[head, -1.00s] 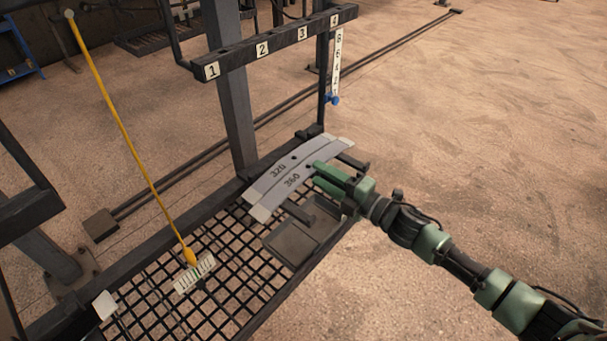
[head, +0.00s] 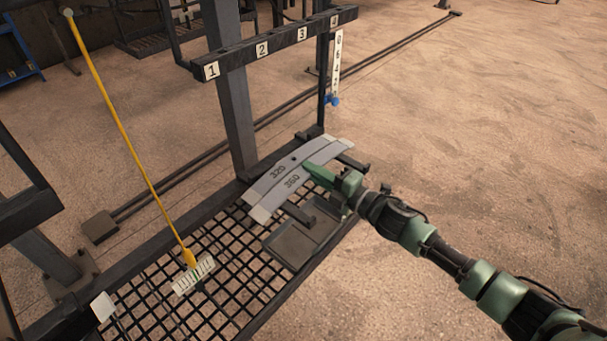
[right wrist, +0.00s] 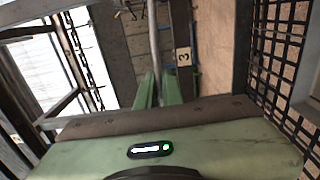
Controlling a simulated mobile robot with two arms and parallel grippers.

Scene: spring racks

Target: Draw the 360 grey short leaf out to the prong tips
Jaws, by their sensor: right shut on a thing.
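The 360 leaf (head: 278,198) is a short, grey, curved strip with pale ends. It lies across two dark prongs (head: 298,212), on the front side of the 320 leaf (head: 266,185), close against it. The prong tips stick out in front of it. My left gripper is not in view.
A dark tray (head: 290,246) sits below the prongs, by a black mesh shelf (head: 240,255). A numbered rail (head: 283,43) runs above, with a post (head: 236,115) behind the leaves. A yellow rod (head: 125,135) slants down at left. Open floor (head: 480,140) lies to the right.

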